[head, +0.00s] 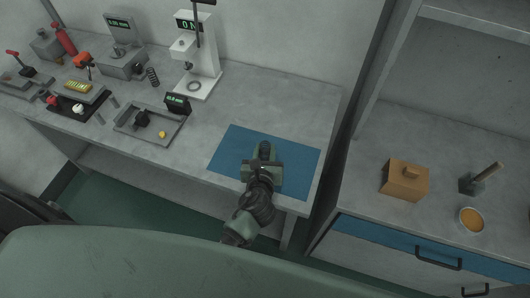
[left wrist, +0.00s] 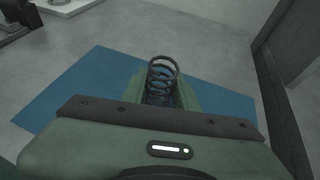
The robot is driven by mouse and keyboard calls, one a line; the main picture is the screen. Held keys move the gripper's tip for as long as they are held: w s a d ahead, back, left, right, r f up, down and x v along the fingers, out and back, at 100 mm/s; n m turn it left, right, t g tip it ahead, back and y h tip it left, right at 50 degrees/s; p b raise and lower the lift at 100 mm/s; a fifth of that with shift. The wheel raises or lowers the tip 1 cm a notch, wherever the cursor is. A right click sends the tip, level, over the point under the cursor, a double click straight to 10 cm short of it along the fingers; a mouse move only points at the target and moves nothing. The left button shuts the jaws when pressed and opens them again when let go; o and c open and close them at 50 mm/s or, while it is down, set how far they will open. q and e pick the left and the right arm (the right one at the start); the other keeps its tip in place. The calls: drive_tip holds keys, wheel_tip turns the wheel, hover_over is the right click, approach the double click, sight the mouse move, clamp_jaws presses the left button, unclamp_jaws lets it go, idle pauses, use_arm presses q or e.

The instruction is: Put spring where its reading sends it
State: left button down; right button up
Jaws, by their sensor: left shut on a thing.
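My left gripper (head: 264,158) is over the blue mat (head: 226,150) at the bench's right front. In the left wrist view it is shut on a dark coil spring (left wrist: 162,72), whose coils stand up between the fingers above the mat (left wrist: 70,90). In the head view the fingers mostly hide this spring. A grey tray (head: 127,121) holds a dark gauge and a small yellow piece; a nearby display (head: 177,103) is lit green. My right gripper is not in view.
Another gauge stand (head: 122,55) is at the back, display 0.00 mm. Small tools crowd the bench's left end. On the right counter stand a brown box (head: 404,182), a grey holder with a rod (head: 473,184) and an orange-filled bowl (head: 471,220). Bench behind the mat is clear.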

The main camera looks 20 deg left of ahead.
use_arm(q)
drive_tip(key=shift+f, duration=0.3)
drive_tip(key=shift+f, duration=0.15)
drive_tip(key=c, duration=1.1)
unclamp_jaws()
drive_tip(key=shift+r, duration=0.25)
drive_tip(key=v, duration=1)
drive_tip(key=shift+s+d+f+b, duration=0.1)
drive_tip(key=shift+s+b, duration=0.2)
drive_tip(key=shift+s, duration=0.05)
drive_tip(key=shift+s+d+r, duration=0.1)
drive_tip(key=shift+s+r, duration=0.25)
drive_tip(key=shift+s, duration=0.25)
